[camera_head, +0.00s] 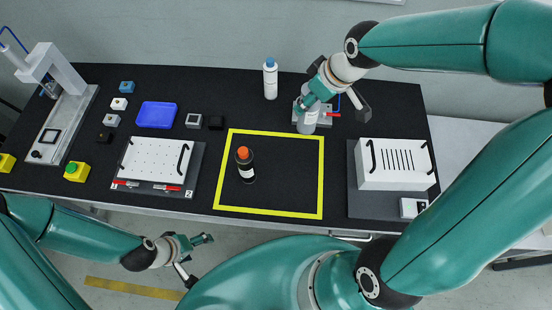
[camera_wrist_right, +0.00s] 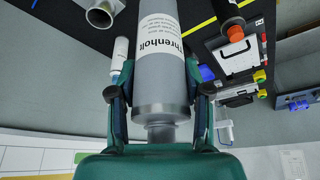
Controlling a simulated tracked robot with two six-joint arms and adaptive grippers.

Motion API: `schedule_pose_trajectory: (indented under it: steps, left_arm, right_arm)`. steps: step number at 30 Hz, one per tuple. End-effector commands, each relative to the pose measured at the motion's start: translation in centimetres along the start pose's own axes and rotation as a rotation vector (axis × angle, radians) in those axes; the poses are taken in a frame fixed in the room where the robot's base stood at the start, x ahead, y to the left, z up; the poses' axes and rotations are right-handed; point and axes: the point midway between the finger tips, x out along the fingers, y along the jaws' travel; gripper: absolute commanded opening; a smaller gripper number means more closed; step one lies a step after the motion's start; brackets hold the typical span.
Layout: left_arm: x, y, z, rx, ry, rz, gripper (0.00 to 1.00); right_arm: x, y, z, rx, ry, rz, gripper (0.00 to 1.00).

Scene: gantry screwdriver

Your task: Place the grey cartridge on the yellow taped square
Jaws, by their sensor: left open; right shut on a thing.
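The grey cartridge (camera_head: 308,121) is in my right gripper (camera_head: 316,98), at the back right edge of the yellow taped square (camera_head: 322,180). In the right wrist view the cartridge (camera_wrist_right: 161,85) shows a white label and sits between the two fingers of the right gripper (camera_wrist_right: 160,105). I cannot tell whether its far end touches the table. A dark bottle with an orange cap (camera_head: 246,170) stands inside the square, left of its middle. My left gripper (camera_head: 200,260) is open and empty in front of the table.
A white bottle with a blue cap (camera_head: 270,82) stands behind the square. A white slotted box (camera_head: 395,178) is on the right; a white perforated plate (camera_head: 150,160) and a blue tray (camera_head: 156,115) are on the left. The square's right half is clear.

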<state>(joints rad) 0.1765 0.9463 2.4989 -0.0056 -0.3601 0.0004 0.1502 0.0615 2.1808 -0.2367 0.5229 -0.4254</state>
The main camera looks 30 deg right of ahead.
Motion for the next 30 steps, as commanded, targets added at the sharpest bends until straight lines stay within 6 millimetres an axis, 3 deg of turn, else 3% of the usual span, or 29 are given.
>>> schedule_pose_trajectory:
  steps: [5, 12, 17, 19, 30]
  left_arm:
    - [-0.4, 0.1, 0.0, 0.000, 0.000, 0.000, 0.78]
    - [0.1, 0.0, 0.0, 0.000, 0.000, 0.000, 0.78]
    - [-0.6, 0.2, 0.0, 0.000, 0.000, 0.000, 0.78]
    - [1.5, -0.6, 0.0, 0.000, 0.001, 0.000, 0.78]
    - [3.7, -1.3, 0.0, 0.000, 0.000, 0.000, 0.78]
  right_arm:
    - [2.2, 0.0, 1.1, 0.003, -0.010, -0.004, 0.12]
    - [8.3, 0.0, 3.7, 0.003, -0.010, -0.005, 0.12]
    - [10.4, 0.0, 4.5, 0.001, -0.008, -0.005, 0.12]
    - [12.7, 0.1, 5.4, 0.002, -0.004, -0.003, 0.12]
    - [15.2, 0.1, 6.4, 0.001, -0.003, -0.001, 0.12]
